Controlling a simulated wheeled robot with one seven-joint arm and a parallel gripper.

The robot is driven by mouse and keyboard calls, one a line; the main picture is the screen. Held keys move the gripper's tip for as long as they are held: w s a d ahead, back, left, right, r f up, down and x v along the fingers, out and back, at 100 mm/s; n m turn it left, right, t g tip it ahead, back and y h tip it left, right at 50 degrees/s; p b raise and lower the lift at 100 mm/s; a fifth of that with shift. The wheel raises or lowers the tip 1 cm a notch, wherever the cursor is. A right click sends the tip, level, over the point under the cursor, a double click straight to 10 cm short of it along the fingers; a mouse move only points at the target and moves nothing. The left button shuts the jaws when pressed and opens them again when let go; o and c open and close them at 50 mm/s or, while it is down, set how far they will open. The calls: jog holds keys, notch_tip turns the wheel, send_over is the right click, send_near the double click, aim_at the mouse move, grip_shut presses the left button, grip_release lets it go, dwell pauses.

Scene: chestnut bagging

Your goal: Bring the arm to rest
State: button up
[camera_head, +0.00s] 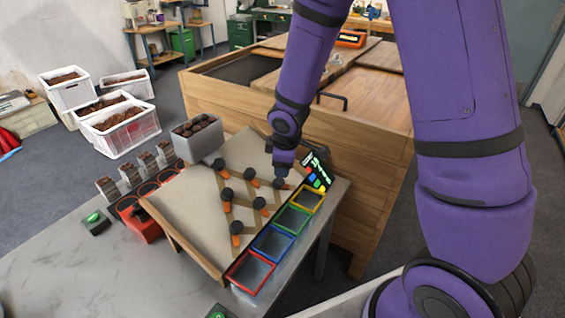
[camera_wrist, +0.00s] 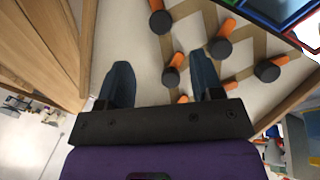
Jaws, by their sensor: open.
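My purple arm reaches from the upper right over the sorting board (camera_head: 185,215) in the head view. My gripper (camera_head: 281,178) is at the board's upper right corner, beside the small display panel (camera_head: 316,170). In the wrist view my gripper (camera_wrist: 165,75) has its two dark blue fingers wide apart with nothing held between them. The board's pale surface (camera_wrist: 140,42) and several black-capped orange pegs (camera_wrist: 218,48) lie beyond the fingers. Whether a fingertip touches the board cannot be told.
Coloured frames, red (camera_head: 250,272), blue (camera_head: 273,243), green (camera_head: 292,220) and yellow (camera_head: 308,200), line the board's right edge. A grey bin of chestnuts (camera_head: 198,138) stands behind it. A wooden cabinet (camera_head: 350,190) is close behind my arm. The grey table's left part (camera_head: 90,275) is mostly clear.

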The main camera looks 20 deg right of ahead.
jog(key=s+d+r+m+t, duration=0.1)
jog(key=s+d+r+m, duration=0.25)
jog(key=r, duration=0.55)
jog(key=s+d+r+m, duration=0.3)
jog(key=s+r, duration=0.2)
jog(key=r, duration=0.5)
jog(key=s+r+m, duration=0.3)
jog(key=s+r, duration=0.2)
jog(key=s, duration=0.4)
jog(key=s+r+m, duration=0.3)
jog(key=s+r, duration=0.2)
jog(key=s, duration=0.3)
jog(key=shift+s+d+t, duration=0.35)
jog(key=shift+s+t, duration=0.05)
